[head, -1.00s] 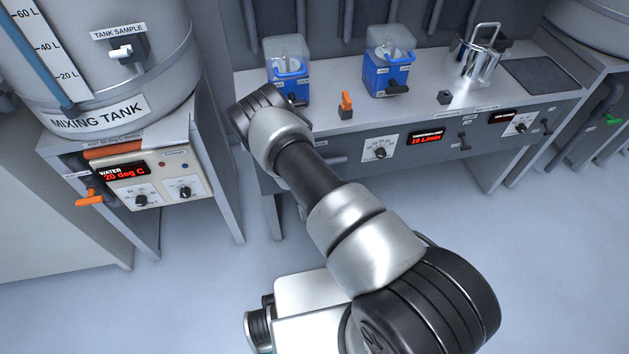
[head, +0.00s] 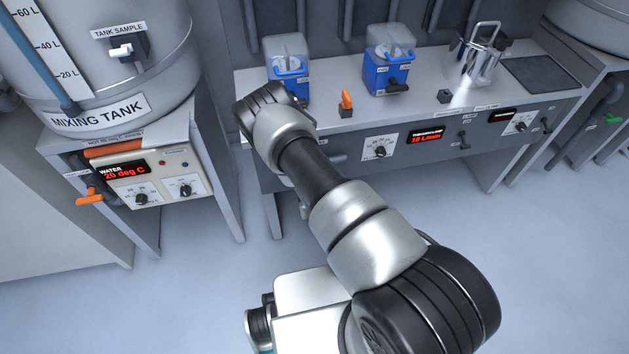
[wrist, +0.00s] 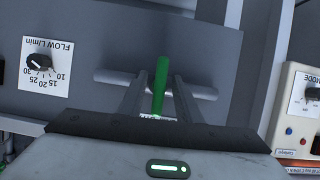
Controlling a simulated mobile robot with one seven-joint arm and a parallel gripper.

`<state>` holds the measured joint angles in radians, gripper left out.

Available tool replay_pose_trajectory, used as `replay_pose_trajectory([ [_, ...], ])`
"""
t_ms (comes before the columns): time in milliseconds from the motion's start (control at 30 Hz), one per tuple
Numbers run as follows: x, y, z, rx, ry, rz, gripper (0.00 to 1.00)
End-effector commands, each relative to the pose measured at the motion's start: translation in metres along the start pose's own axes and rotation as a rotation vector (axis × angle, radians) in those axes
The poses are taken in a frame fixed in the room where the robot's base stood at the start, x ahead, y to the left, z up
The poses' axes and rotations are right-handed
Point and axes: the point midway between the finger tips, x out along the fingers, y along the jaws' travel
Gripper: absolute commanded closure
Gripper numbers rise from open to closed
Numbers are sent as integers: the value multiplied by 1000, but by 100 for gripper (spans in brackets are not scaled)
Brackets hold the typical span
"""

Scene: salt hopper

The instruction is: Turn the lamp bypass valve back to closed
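A green lever handle (wrist: 161,80) stands in front of a grey horizontal pipe (wrist: 204,92) in the wrist view. I take it for the lamp bypass valve; its label is mostly hidden and unreadable. The handle runs across the pipe in the picture. My gripper (wrist: 161,79) has its two fingers apart, one on each side of the green handle, with small visible gaps. In the head view my arm hides the gripper and this handle; only a stub of grey pipe (head: 339,157) shows beside my arm.
A flow dial (wrist: 39,63) sits left in the wrist view, and a cream control box (wrist: 300,105) at right. In the head view the bench (head: 325,124) carries blue units (head: 388,75) and an orange lever (head: 346,100). The mixing tank (head: 150,75) stands left. The floor in front is clear.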

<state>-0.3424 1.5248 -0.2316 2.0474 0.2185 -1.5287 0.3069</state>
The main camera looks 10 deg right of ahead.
Motion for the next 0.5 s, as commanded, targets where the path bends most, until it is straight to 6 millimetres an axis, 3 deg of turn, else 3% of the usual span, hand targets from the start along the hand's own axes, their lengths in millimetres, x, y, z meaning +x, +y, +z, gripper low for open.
replay_pose_trajectory([
  [233, -17, 0, 0, 0, -3, 1, 69],
  [500, -80, 1, 0, -1, -6, 1, 69],
])
